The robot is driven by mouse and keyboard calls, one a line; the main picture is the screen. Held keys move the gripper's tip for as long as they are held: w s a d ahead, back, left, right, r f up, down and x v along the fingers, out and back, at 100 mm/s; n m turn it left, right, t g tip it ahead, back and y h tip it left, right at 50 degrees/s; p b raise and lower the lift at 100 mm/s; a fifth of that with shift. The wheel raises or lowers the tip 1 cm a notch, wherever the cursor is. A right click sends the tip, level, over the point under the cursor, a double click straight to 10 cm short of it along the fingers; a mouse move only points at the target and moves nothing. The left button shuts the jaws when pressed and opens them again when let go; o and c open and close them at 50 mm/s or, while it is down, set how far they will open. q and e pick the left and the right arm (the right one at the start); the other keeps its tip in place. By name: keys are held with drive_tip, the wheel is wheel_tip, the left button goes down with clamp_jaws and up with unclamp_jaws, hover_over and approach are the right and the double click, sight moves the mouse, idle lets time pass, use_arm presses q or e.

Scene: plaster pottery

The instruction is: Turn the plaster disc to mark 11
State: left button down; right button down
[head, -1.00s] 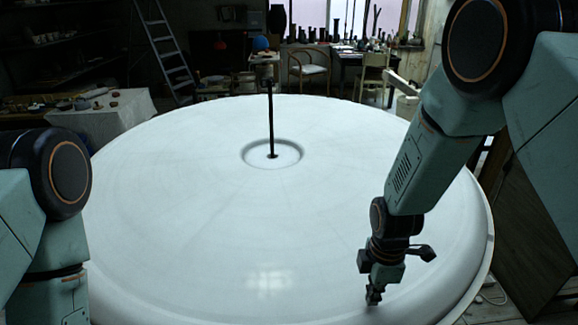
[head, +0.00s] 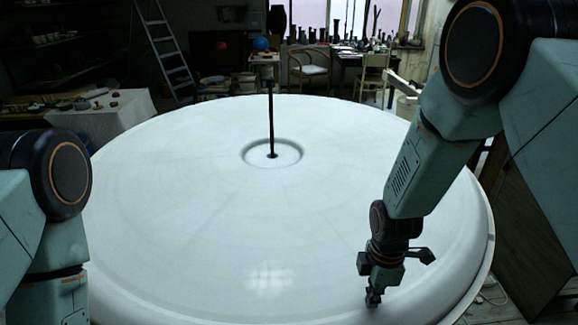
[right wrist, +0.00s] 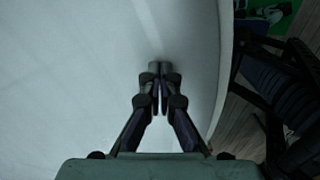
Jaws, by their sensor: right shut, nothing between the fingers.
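The large white plaster disc (head: 200,210) fills the middle of the head view, with a round recess and a thin dark upright rod (head: 271,120) at its centre. I can make out no numbered marks on it. My right gripper (head: 373,298) points down at the disc's near right part, close to the rim. It is shut and empty; whether its tips touch the plaster I cannot tell. In the right wrist view the shut fingers (right wrist: 160,70) lie over the disc (right wrist: 80,90), with its curved rim to their right. Only my left arm shows at the left; its gripper is out of view.
A cloth-covered table (head: 105,112) with small items stands at the back left, near a ladder (head: 165,50). Chairs and a bench with pots are at the back. Beyond the rim, the right wrist view shows a wooden floor (right wrist: 235,130) and dark objects.

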drive_tip(key=shift+f, duration=0.35)
drive_tip(key=shift+s+f, duration=0.15)
